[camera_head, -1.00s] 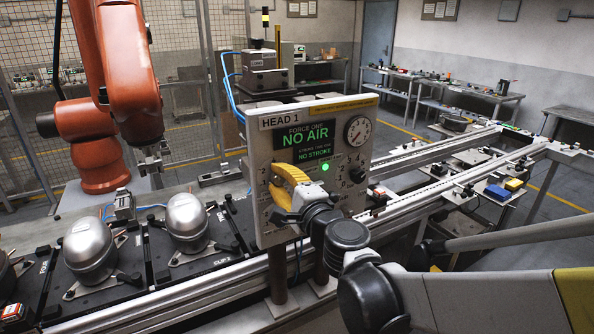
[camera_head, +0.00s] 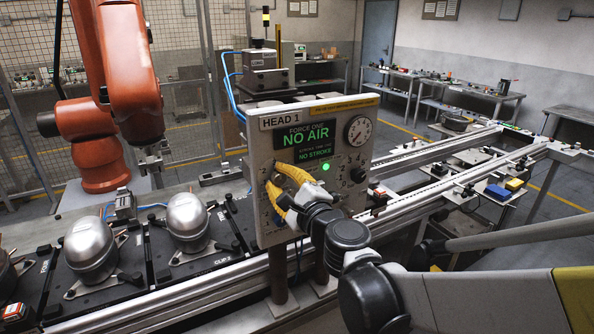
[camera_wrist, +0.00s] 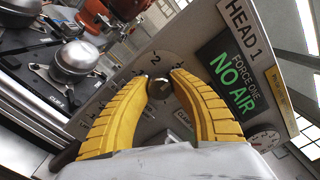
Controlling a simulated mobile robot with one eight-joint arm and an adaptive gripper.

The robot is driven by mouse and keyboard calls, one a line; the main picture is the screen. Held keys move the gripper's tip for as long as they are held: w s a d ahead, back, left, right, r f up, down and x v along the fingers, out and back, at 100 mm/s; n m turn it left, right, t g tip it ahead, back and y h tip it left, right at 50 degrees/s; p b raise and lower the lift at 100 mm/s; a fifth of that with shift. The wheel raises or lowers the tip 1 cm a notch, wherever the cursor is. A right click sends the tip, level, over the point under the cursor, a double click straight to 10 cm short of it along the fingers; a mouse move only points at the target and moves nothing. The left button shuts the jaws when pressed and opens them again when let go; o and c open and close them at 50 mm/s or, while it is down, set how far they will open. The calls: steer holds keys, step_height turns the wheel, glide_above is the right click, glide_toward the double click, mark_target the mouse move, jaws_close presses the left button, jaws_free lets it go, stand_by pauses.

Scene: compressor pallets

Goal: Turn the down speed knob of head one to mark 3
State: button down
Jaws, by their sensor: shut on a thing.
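The head one panel (camera_head: 262,150) stands upright on posts and reads HEAD 1, NO AIR and NO STROKE. My gripper (camera_head: 272,184) has its yellow fingers against the left side of the panel face. In the wrist view my gripper (camera_wrist: 161,82) is shut on a small dark round knob (camera_wrist: 159,88), one fingertip on each side. A dial mark 2 shows just above the knob there; the other marks and the pointer are hard to read. A second dark knob (camera_head: 358,174) sits at the panel's lower right, with numbers around it, clear of my fingers.
A round gauge (camera_head: 357,130) and a lit green lamp (camera_head: 326,167) are on the panel. Silver compressors (camera_head: 187,222) stand on dark pallets at left. An orange robot arm (camera_head: 135,100) stands behind. Conveyor rails (camera_head: 450,168) run right of the panel.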

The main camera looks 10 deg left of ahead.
steer(key=c, duration=1.1)
jaws_free()
steer(key=shift+a+r, duration=0.1)
steer(key=shift+s, duration=0.1)
steer(key=v, duration=1.2)
